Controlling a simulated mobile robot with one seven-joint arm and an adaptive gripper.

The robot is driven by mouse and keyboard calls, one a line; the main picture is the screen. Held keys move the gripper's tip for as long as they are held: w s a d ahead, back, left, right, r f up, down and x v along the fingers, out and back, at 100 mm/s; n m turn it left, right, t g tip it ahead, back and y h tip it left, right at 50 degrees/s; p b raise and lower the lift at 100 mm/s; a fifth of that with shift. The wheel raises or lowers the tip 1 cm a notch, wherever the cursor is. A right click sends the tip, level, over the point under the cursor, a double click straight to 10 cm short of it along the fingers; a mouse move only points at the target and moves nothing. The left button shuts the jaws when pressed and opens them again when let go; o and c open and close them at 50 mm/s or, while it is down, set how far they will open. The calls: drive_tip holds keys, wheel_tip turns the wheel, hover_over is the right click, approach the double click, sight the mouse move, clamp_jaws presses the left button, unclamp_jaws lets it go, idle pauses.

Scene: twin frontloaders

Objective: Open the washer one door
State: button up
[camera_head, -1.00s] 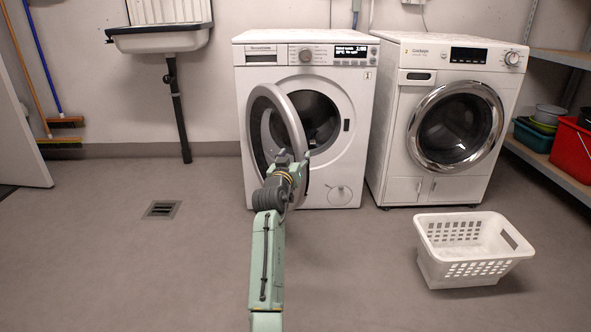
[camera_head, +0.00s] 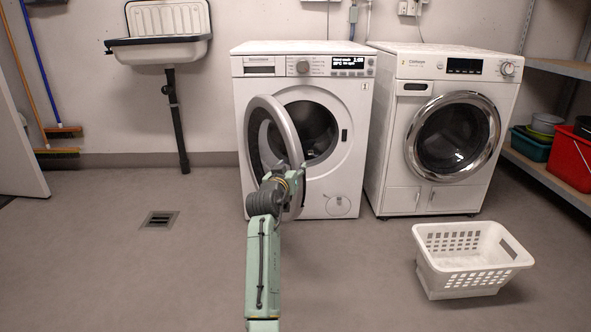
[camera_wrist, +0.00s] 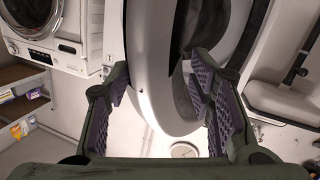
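The left washer (camera_head: 352,101) is white, with a knob and a lit display. Its round door (camera_head: 252,120) stands swung open to the left, and the dark drum opening (camera_head: 318,130) shows behind it. My gripper (camera_wrist: 158,88) is at the door's free edge, low on its right side in the head view, where my wrist hides the fingers. In the wrist view the fingers are spread apart, with the pale door rim (camera_wrist: 150,60) between them. A gap shows beside the left finger; contact at the right finger is unclear.
A second white frontloader (camera_head: 400,150) with a closed chrome-ringed door stands close on the right. A white laundry basket (camera_head: 440,277) sits on the floor in front of it. A sink (camera_head: 160,50) hangs at the left wall. Floor left of the washer is clear around a drain (camera_head: 160,219).

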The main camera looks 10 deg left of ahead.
drive_tip(key=s+a+r, duration=0.1)
drive_tip(key=s+a, duration=0.6)
drive_tip(key=s, duration=0.1)
drive_tip(key=shift+a+r, duration=0.25)
drive_tip(key=shift+a, duration=0.05)
idle(0.6)
drive_tip(key=shift+f, duration=0.1)
drive_tip(key=shift+c, duration=0.5)
